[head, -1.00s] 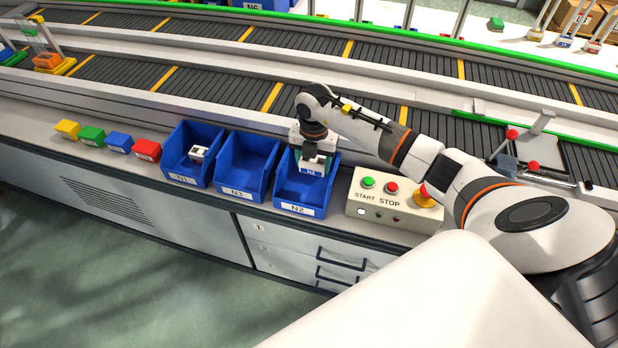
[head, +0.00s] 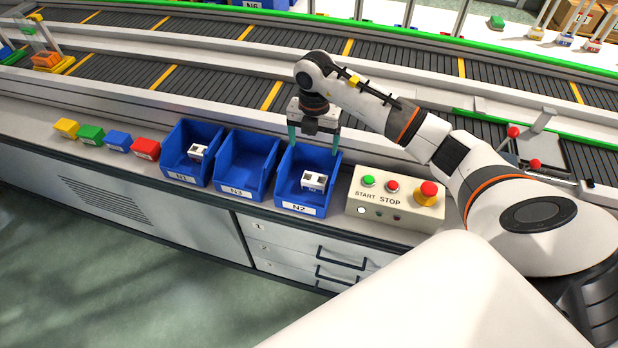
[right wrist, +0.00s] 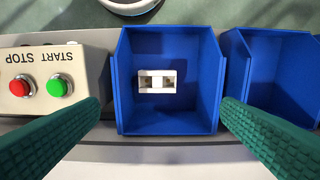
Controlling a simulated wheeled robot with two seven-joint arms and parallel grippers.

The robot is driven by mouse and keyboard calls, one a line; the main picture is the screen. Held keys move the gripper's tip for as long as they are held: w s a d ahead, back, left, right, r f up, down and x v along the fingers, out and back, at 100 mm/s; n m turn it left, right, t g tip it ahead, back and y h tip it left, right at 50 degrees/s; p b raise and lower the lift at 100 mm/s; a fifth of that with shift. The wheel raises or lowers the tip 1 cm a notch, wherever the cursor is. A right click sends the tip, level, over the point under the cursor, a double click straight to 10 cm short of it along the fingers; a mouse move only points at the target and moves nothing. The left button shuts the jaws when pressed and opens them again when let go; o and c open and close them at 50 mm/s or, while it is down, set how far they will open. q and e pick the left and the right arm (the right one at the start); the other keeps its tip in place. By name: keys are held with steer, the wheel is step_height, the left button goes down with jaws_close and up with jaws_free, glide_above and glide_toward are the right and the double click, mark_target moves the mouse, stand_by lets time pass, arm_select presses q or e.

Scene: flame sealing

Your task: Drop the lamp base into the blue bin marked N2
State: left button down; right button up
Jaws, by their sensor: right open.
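The white lamp base (head: 314,181) lies inside the blue bin marked N2 (head: 300,209). In the right wrist view the lamp base (right wrist: 157,81) rests on the floor of the blue bin (right wrist: 168,125), with its two square openings showing. My right gripper (head: 314,143) is open and empty above the back of the N2 bin, apart from the lamp base. Its green fingers are spread wide on both sides of the bin in the right wrist view (right wrist: 160,125). My left gripper is not in view.
Bin N3 (head: 238,191) stands left of N2, and bin N1 (head: 182,177) holds another white part (head: 198,152). A START/STOP box (head: 395,207) stands right of N2. Several coloured blocks (head: 117,142) sit at left. Conveyors (head: 220,82) run behind.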

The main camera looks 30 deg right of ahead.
step_height(320, 180, up, 5)
steer(key=shift+r, duration=0.2)
stand_by(0.4)
